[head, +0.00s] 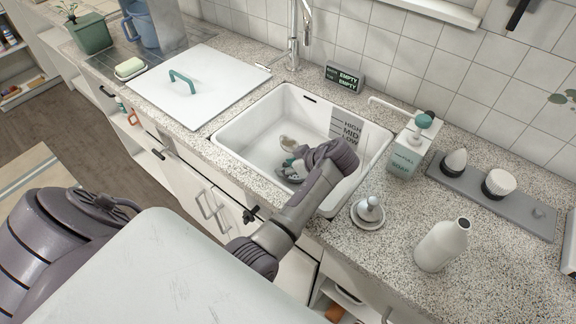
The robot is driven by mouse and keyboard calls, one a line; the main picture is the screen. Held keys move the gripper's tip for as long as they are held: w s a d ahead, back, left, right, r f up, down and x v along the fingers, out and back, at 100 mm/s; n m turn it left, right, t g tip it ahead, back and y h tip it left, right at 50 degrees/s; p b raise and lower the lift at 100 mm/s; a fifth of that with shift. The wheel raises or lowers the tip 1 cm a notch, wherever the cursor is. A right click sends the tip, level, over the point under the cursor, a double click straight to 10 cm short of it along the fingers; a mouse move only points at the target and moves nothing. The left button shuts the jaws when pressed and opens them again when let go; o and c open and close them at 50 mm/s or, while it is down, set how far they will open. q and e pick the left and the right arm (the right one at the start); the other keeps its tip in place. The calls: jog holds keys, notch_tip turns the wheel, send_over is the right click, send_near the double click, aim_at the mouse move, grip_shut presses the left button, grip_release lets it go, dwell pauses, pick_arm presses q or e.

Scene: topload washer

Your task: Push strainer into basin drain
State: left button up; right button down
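The white sink basin (244,134) is set into the speckled counter at the centre. My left arm reaches over its front edge, and my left gripper (291,168) is low inside the basin near its floor. The gripper is small and partly covered by my own wrist, so I cannot tell whether its fingers are open or shut. A small beige rounded piece (287,142) shows just behind the gripper; I cannot tell what it is. The drain and the strainer cannot be clearly made out around the gripper. My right gripper is not in view.
A chrome faucet (293,35) stands behind the basin. A white board with a green handle (197,86) lies left. To the right are a soap dispenser (408,152), a small knobbed white piece (369,211), a white bottle (442,246) and a grey tray (468,186) with brushes.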

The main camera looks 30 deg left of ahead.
pick_arm(q)
jog(key=shift+r, duration=0.1)
notch_tip(320, 180, up, 10)
jog(key=shift+f, duration=0.1)
dwell(0.3)
dwell(0.4)
